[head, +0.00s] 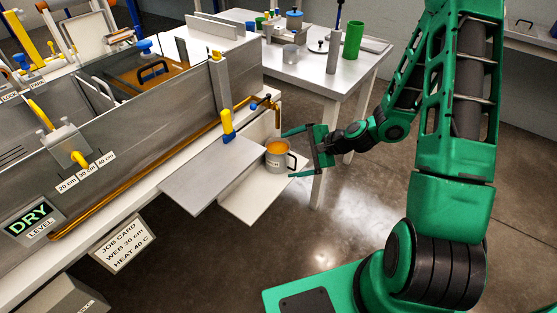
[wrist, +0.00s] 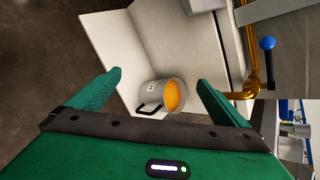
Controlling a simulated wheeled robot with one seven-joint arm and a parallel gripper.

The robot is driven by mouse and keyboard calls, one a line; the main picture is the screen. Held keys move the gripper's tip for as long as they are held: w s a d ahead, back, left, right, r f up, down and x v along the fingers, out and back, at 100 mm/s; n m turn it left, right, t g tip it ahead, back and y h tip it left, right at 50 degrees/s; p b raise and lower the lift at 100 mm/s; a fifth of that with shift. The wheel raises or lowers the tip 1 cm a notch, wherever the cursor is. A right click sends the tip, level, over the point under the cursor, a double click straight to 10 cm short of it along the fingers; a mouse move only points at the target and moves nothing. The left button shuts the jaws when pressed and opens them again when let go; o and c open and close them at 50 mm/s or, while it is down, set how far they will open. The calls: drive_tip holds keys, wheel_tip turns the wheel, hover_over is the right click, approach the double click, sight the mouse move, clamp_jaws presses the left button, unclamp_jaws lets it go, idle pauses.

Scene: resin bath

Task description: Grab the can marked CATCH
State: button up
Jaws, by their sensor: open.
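A grey can (head: 277,158) with a dark handle and orange liquid inside stands on a white shelf below a tap at the end of the bath. Its marking is too small to read in the head view. In the wrist view the can (wrist: 162,95) lies between and beyond my fingers, its handle toward my palm. My gripper (head: 288,154) is open, its two green fingers pointing at the can from the right; in the wrist view the gripper (wrist: 160,78) holds nothing.
A brass tap (head: 266,102) with a pipe is above the can. A grey flap (head: 207,172) juts out beside the white shelf (head: 250,203). A white table (head: 310,75) with a green cylinder (head: 353,40) and several containers stands behind. Open floor lies in front.

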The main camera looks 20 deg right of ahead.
drive_tip(key=w+f+m+t, duration=0.4)
drive_tip(key=w+m, duration=0.1)
drive_tip(key=m, duration=0.3)
drive_tip(key=m+t+h, duration=0.2)
drive_tip(key=m+h, duration=0.1)
drive_tip(key=m, duration=0.6)
approach(272, 145)
drive_tip(key=x, duration=0.4)
drive_tip(key=shift+w+a+f, duration=0.1)
drive_tip(key=shift+w+a, duration=0.15)
drive_tip(key=shift+c, duration=0.6)
drive_tip(key=c, duration=2)
